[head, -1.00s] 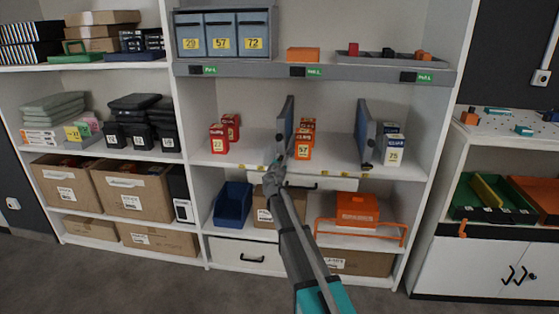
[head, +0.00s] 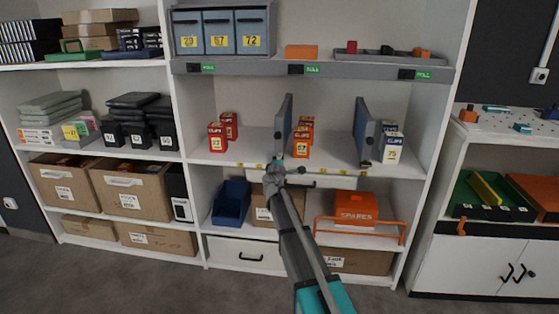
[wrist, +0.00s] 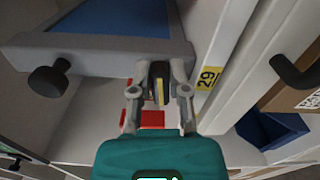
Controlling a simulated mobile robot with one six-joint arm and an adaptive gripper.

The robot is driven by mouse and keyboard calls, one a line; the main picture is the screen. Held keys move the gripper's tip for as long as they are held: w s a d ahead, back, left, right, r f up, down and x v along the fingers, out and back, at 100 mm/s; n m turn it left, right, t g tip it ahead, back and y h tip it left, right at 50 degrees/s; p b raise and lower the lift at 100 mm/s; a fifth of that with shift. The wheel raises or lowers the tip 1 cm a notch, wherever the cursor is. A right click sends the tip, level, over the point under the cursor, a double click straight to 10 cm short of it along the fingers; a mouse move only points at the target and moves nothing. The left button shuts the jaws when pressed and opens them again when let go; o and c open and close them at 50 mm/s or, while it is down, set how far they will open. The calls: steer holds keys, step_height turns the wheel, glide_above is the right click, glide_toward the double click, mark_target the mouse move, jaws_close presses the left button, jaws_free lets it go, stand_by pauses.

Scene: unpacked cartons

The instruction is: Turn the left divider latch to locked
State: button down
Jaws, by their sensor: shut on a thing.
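The left divider (head: 284,125) is a blue panel in a grey frame, standing upright on the middle shelf. It also shows from close up in the wrist view (wrist: 112,44). My gripper (wrist: 160,88) is at its front edge, with its fingers closed around a small dark latch (wrist: 158,78) with a yellow strip. A black round knob (wrist: 48,80) sticks out of the frame left of the fingers. In the head view my gripper (head: 278,168) is at the shelf's front edge and hides the latch, so its setting cannot be read.
Red boxes (head: 217,138) stand left of the divider and orange boxes (head: 302,142) right of it. A second divider (head: 364,132) stands further right. A blue bin (head: 231,203) and an orange spares box (head: 355,206) are below.

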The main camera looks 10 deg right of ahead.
steer(key=shift+f+m, duration=0.1)
steer(key=shift+m, duration=0.7)
steer(key=c, duration=0.6)
jaws_free()
steer(key=shift+s, duration=0.1)
steer(key=v, duration=1.2)
